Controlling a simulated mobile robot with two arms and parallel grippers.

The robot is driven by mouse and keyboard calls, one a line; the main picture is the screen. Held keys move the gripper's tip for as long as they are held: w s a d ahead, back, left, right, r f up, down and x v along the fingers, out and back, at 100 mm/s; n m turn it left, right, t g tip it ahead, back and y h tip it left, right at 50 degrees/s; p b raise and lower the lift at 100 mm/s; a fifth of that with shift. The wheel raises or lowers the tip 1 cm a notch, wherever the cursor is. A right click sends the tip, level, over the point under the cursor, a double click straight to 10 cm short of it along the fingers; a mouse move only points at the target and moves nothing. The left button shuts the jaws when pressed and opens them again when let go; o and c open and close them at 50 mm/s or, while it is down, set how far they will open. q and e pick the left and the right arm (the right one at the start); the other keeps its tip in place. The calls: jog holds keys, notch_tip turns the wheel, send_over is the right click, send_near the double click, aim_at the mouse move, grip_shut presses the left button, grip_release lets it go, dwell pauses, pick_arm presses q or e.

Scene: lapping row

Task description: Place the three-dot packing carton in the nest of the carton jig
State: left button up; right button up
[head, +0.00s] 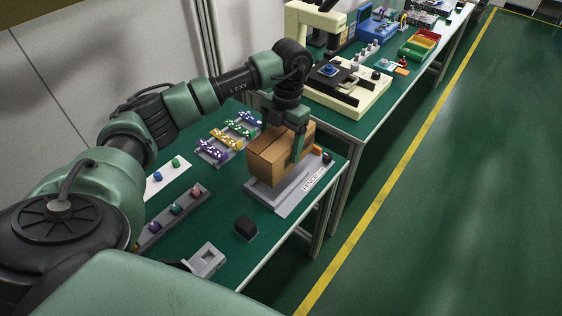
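A brown carton (267,160) is at the grey carton jig (291,201), over its left and back part. I cannot tell whether it rests fully in the nest or is just above it. No dot marks can be made out on the carton. My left gripper (296,143) reaches down over the carton, with one dark green finger against its right-hand face. The other finger is hidden behind the carton; the gripper appears shut on it. The jig's front strip carries a white label beginning "FENCE". My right gripper is not in view.
A rack of purple, yellow, blue and green pieces (226,138) stands left of the carton. A grey strip with coloured knobs (178,212), a black block (246,228) and a grey slotted block (206,260) lie nearer. A cream machine (345,92) stands on the table beyond.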

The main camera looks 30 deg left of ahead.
pick_arm(q)
notch_tip(320, 180, down, 3)
jog(key=shift+f, duration=0.1)
notch_tip(320, 180, down, 4)
jog(key=shift+r+p, duration=0.1)
jog(key=shift+p, duration=0.25)
jog(key=shift+f, duration=0.25)
jog(key=o, duration=1.4)
jog(key=shift+o, duration=0.2)
